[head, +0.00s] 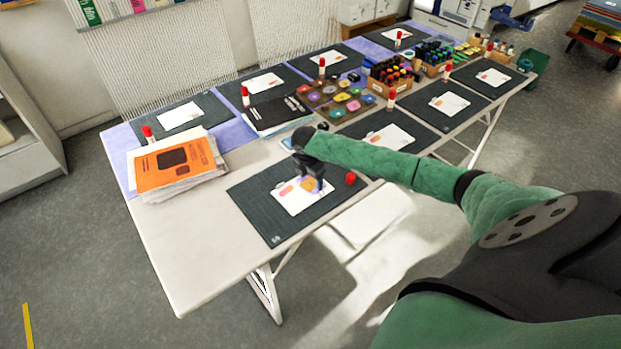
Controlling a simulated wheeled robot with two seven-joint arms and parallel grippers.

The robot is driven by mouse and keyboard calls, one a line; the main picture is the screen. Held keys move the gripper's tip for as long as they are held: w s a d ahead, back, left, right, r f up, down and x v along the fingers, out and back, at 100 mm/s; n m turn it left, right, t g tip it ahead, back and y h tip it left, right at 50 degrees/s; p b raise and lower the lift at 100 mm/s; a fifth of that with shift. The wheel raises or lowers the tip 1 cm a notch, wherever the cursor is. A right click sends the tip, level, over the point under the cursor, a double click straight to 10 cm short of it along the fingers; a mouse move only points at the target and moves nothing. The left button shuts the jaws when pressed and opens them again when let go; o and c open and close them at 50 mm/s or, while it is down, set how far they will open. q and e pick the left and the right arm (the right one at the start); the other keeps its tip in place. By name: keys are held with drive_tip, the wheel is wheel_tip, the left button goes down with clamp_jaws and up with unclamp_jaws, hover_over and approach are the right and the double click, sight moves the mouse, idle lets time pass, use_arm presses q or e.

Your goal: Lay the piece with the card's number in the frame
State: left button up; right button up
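A white sheet (296,203) lies on the nearest dark mat (262,213). Small orange and pink shapes (286,191) show on the left part of the sheet. My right gripper (312,187) points down over the sheet's right part, low above it or touching it. Small purple and orange patches show beside its fingers; I cannot tell whether they are a held piece or lie on the sheet. The fingers are too small and dark to show whether they are open. No number is readable, and no frame is clearly made out. My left gripper is out of view.
A red-capped item (351,179) stands right of the sheet. An orange-covered paper stack (176,168) lies left, a black folder (280,115) behind. More mats with sheets and glue sticks, paint trays (335,98) and bottle crates (390,76) fill the back. The table's front-left corner (185,255) is clear.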

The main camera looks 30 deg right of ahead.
drive_tip(key=shift+r, duration=0.2)
drive_tip(key=shift+a+r+b, duration=0.1)
drive_tip(key=shift+r+b, duration=0.55)
drive_tip(key=shift+r, duration=0.9)
drive_tip(key=r, duration=0.1)
drive_tip(key=r+b, duration=0.1)
drive_tip(key=r, duration=0.1)
drive_tip(key=shift+s+a, duration=0.1)
drive_tip(key=shift+a, duration=0.15)
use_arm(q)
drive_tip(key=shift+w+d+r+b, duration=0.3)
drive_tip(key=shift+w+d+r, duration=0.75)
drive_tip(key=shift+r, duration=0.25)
use_arm(e)
drive_tip(key=shift+a+r, duration=0.1)
drive_tip(key=shift+r, duration=0.5)
